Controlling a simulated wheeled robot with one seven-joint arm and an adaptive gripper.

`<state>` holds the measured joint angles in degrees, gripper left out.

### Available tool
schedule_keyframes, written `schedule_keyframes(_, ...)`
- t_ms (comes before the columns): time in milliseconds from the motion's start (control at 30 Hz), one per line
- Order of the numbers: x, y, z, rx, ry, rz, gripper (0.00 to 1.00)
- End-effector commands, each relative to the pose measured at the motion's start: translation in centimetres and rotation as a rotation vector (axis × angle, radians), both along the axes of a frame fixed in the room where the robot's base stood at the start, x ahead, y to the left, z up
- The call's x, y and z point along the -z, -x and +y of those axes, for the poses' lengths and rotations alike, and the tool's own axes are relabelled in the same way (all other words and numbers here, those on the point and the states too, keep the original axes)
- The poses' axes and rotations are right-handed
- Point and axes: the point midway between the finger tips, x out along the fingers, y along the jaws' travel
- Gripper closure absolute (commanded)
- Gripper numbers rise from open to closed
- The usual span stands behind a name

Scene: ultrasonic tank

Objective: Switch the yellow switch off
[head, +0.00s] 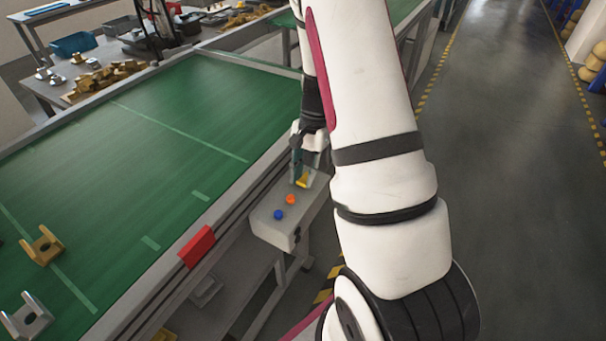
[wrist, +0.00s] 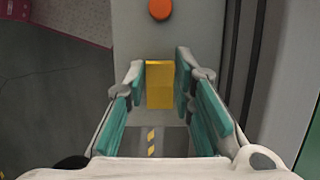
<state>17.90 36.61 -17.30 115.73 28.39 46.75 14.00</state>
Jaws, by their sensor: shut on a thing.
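The yellow switch (head: 304,181) sits on a grey control box (head: 269,229) fixed to the side of the conveyor. In the wrist view the yellow switch (wrist: 160,88) stands between the two teal-padded fingers of my gripper (wrist: 158,68). The fingers are closed in on its left and right sides. In the head view my gripper (head: 300,165) reaches down over the box's far end and partly hides the switch. Which position the switch is in cannot be told.
An orange button (head: 291,199) and a blue button (head: 278,214) are on the same box, near the switch. A red block (head: 197,246) is on the rail of the green conveyor (head: 120,160). A gold bracket (head: 42,246) and a silver bracket (head: 27,316) lie on the belt. Floor at right is clear.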

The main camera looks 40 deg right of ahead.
Motion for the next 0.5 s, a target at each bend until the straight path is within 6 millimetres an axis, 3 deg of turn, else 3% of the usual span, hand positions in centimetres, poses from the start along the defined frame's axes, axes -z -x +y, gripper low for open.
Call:
schedule_keyframes(33,-0.02,-0.03,-0.04,0.000,0.001,-0.001,1.00)
schedule_keyframes(67,-0.02,-0.03,-0.04,0.001,0.001,-0.001,0.72)
schedule_keyframes(133,-0.03,-0.03,-0.04,0.001,0.002,-0.001,0.57)
schedule_keyframes(500,-0.32,-0.08,-0.11,0.000,0.002,-0.002,0.57)
